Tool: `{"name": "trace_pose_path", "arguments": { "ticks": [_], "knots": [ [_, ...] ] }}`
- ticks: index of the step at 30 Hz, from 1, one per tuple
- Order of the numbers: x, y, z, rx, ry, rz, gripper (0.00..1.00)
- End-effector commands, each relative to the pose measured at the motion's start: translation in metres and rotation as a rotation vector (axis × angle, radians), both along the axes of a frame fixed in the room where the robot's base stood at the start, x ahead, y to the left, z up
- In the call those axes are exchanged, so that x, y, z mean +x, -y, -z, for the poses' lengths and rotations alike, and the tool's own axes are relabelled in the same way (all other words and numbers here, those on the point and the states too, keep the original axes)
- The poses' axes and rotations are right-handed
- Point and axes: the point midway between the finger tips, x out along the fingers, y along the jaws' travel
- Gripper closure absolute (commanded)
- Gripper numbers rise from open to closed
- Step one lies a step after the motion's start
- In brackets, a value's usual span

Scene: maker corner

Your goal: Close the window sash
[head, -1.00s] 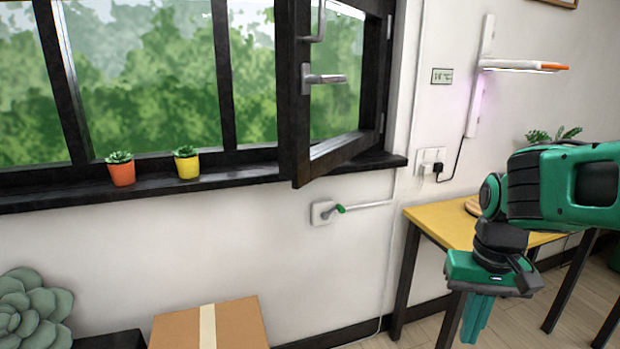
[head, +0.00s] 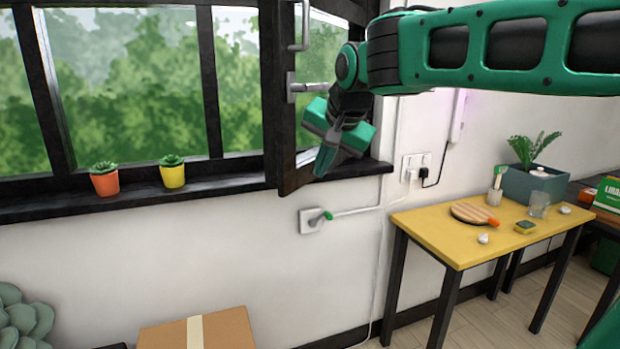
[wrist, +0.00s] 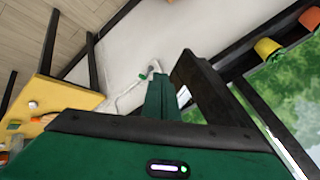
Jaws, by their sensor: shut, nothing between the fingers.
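The window sash (head: 284,130) is a dark-framed pane swung open into the room at the right end of the window. Its grey handle (head: 304,87) sits on its near upright. My gripper (head: 322,172) is shut and empty, with its green fingers pointing down in front of the sash's lower part. The arm hides much of the sash's right side. In the wrist view the shut fingers (wrist: 161,97) are beside the sash's dark frame (wrist: 205,90). I cannot tell whether they touch it.
An orange pot (head: 105,183) and a yellow pot (head: 173,176) stand on the dark sill (head: 60,213). A yellow table (head: 430,232) with small items stands at right. A cardboard box (head: 230,332) is on the floor.

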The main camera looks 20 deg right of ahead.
Motion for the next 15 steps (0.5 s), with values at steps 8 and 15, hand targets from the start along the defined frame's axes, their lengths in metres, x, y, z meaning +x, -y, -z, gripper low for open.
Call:
{"name": "trace_pose_path", "arguments": {
  "ticks": [8, 15],
  "knots": [
    [0.028, -0.002, 0.041, -0.002, -0.006, -0.006, 1.0],
    [0.054, -0.003, 0.076, -0.003, -0.006, -0.008, 1.0]
  ]
}}
